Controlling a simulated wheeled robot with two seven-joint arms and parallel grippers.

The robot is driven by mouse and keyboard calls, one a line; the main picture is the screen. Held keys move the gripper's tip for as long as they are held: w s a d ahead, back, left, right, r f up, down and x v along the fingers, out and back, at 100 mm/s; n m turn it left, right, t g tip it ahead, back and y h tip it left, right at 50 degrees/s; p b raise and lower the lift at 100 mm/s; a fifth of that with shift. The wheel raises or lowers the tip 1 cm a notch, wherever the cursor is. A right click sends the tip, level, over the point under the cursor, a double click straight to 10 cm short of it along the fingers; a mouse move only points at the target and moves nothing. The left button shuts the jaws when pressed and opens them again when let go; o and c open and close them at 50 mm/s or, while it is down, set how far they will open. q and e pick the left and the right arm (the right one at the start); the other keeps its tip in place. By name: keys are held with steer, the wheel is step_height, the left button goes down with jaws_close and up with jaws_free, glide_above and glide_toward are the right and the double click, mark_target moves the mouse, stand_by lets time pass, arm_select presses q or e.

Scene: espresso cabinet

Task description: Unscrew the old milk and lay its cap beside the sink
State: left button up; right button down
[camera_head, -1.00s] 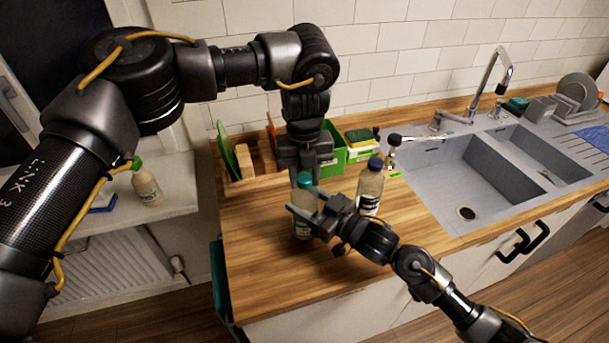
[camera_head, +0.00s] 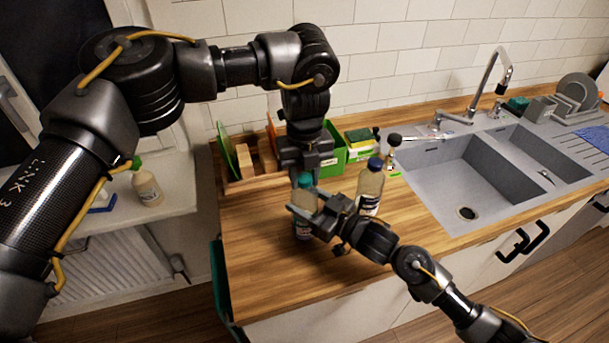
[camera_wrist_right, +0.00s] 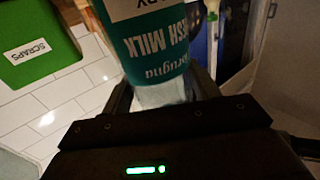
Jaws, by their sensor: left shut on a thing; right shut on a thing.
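The milk bottle (camera_head: 303,229) with a teal cap (camera_head: 305,181) stands upright near the counter's left part. Its teal and white label (camera_wrist_right: 155,45) reads "FRESH MILK" in the right wrist view. My left gripper (camera_head: 304,176) comes down from above and is shut on the cap. My right gripper (camera_head: 306,207) reaches in from the right and is shut on the bottle's body, hiding part of it. I cannot tell whether the cap is loose from the neck. The sink (camera_head: 447,190) is to the right, with wooden counter in front and to its left.
A second bottle with a dark blue cap (camera_head: 370,187) stands just right of my right gripper. A green-capped bottle (camera_head: 147,187) stands on the left sill. The front counter (camera_head: 265,285) is clear.

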arm_select(q)
steer(key=o, duration=1.1)
